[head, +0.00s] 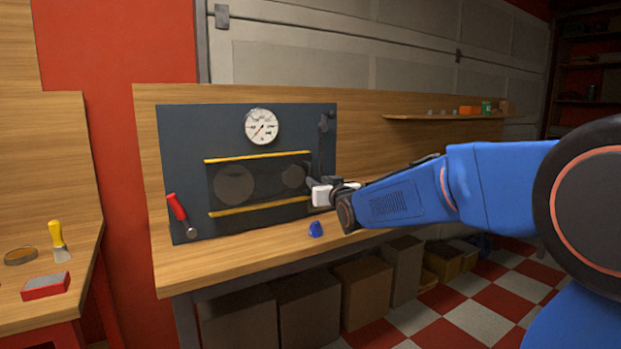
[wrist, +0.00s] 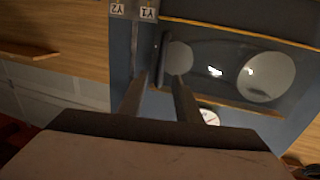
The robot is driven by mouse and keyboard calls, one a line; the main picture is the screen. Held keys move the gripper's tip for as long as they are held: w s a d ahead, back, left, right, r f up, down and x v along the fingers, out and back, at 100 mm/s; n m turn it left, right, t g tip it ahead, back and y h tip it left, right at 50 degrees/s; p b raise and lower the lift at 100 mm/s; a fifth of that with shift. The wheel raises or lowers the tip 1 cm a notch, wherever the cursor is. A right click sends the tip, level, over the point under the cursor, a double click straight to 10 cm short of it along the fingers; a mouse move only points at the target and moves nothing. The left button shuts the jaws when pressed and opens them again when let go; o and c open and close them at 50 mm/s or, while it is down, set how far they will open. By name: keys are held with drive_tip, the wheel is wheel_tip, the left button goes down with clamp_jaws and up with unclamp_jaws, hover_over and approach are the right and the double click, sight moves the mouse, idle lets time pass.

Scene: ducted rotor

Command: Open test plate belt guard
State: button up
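The dark test plate (head: 180,150) stands upright at the back of the bench. Its belt guard (head: 262,184) is a dark see-through panel between two yellow rails, with two round pulleys showing behind it. The guard (wrist: 212,45) covers both pulleys in the wrist view. A dark bar handle (wrist: 162,58) stands at the guard's edge there. My gripper (head: 314,187) is at the guard's right end. In the wrist view, my gripper (wrist: 160,80) has its two fingers apart, one to each side of the handle; I cannot tell whether either touches it.
A round gauge (head: 262,127) and a dark lever (head: 323,124) sit on the plate. A blue object (head: 315,229) lies on the bench (head: 240,257) below my gripper. Boxes (head: 362,285) stand under the bench.

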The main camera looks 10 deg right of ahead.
sight(311, 176)
drive_tip(key=shift+w+a, duration=0.25)
drive_tip(key=shift+w, duration=1.7)
drive_tip(key=shift+w+a, duration=0.2)
drive_tip(key=shift+w, duration=1.75)
clamp_jaws()
